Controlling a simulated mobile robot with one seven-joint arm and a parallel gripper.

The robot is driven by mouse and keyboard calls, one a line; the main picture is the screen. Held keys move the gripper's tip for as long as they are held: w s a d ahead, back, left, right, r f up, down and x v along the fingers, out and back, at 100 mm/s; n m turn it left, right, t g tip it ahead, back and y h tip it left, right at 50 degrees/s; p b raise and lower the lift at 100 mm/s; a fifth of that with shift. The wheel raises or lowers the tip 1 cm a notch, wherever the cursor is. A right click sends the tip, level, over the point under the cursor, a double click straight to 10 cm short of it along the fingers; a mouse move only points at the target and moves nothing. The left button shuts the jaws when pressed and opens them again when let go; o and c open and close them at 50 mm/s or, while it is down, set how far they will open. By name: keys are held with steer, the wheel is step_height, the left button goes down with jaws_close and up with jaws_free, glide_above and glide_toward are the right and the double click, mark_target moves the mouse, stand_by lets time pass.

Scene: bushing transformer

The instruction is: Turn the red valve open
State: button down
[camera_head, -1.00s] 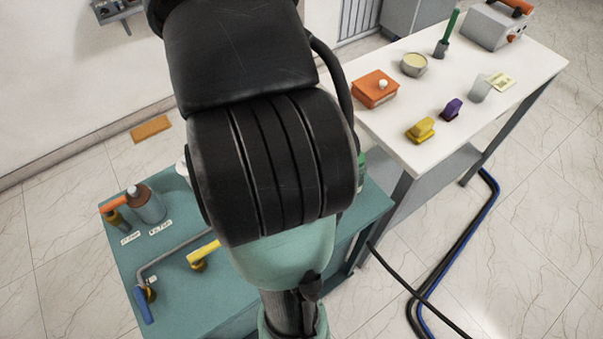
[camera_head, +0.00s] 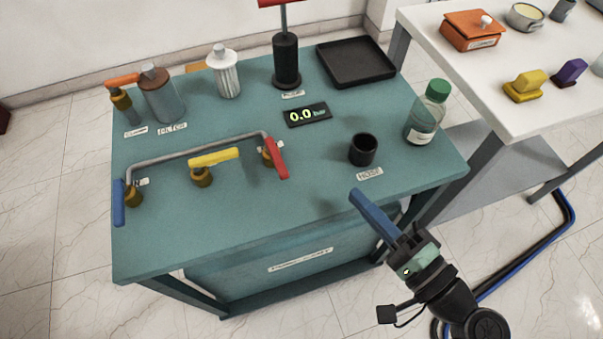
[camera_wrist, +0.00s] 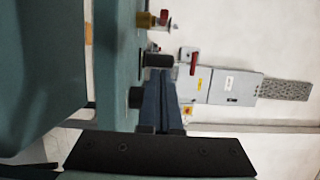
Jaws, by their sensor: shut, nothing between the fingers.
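The red valve handle (camera_head: 277,157) sits on a brass valve body (camera_head: 267,153) at the right end of a grey pipe on the teal bench. The handle slants down and toward the bench front. In the wrist view, which is turned sideways, a brass fitting with a red handle (camera_wrist: 164,18) shows near the top. My gripper (camera_head: 357,196) is shut and empty, its blue fingers over the bench's front right edge. It is right of and nearer than the red valve, clearly apart from it. The blue fingers also show in the wrist view (camera_wrist: 162,88).
A yellow-handled valve (camera_head: 213,157) and a blue-handled valve (camera_head: 120,202) stand left of the red one. A black hose cup (camera_head: 363,150) is close to my gripper. A gauge (camera_head: 307,115) reads 0.0. A pump (camera_head: 286,62), black tray (camera_head: 356,63) and bottle (camera_head: 427,112) stand behind.

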mark_target(286, 168)
steer(key=x, duration=0.9)
steer(key=shift+w+a+r+p, duration=0.1)
steer(key=shift+w+a+p, duration=0.15)
steer(key=shift+p, duration=0.15)
steer(key=a, duration=0.1)
steer(key=s+a, duration=0.1)
steer(key=a, duration=0.1)
steer(key=shift+p, duration=0.4)
steer(key=shift+s+a, duration=0.15)
steer(key=shift+a, duration=0.25)
steer(key=shift+s+a, duration=0.35)
steer(key=shift+a, duration=0.35)
